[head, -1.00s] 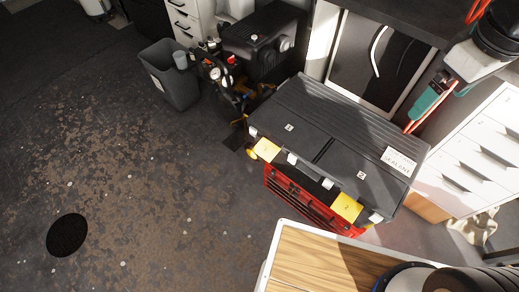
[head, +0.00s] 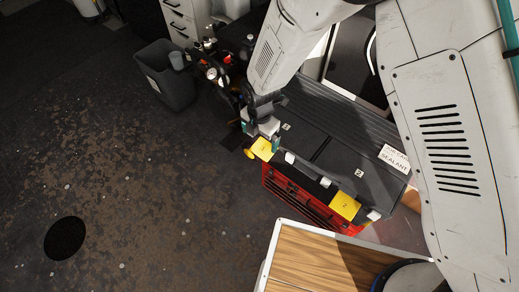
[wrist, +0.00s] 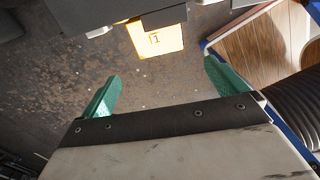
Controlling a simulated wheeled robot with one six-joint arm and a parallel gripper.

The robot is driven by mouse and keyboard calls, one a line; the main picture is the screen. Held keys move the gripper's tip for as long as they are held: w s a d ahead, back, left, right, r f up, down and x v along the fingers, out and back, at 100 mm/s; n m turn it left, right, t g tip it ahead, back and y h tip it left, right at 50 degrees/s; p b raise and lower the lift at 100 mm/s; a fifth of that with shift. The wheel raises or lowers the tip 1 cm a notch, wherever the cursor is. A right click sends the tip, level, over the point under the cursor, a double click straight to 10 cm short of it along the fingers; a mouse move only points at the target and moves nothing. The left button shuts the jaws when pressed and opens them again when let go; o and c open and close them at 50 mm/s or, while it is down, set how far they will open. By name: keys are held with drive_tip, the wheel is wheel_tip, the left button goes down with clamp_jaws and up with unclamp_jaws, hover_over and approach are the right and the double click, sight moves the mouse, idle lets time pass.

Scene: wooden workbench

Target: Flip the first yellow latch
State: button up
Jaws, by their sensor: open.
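The first yellow latch (head: 263,150) hangs at the left front corner of a black case (head: 308,147). In the wrist view this latch (wrist: 157,39) bears a "1" and is a flat yellow plate just beyond my fingers, between them from side to side. A second yellow latch (head: 345,206) is at the right of the case's front edge. My gripper (head: 264,138) is just above and behind the first latch in the head view. In the wrist view its teal fingers (wrist: 163,82) are spread apart with nothing between them. Contact with the latch does not show.
The case lies on a red tool chest (head: 288,190). A wood-topped bench (head: 310,258) stands at the lower right. A grey bin (head: 166,80) and dark machinery (head: 213,72) are to the left and behind. The floor (head: 130,170) at left is open.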

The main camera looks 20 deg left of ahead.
sight(259, 154)
wheel_tip(259, 154, down, 8)
drive_tip(key=shift+s+a+f, duration=0.1)
drive_tip(key=shift+f, duration=0.05)
idle(0.3)
drive_tip(key=c, duration=1)
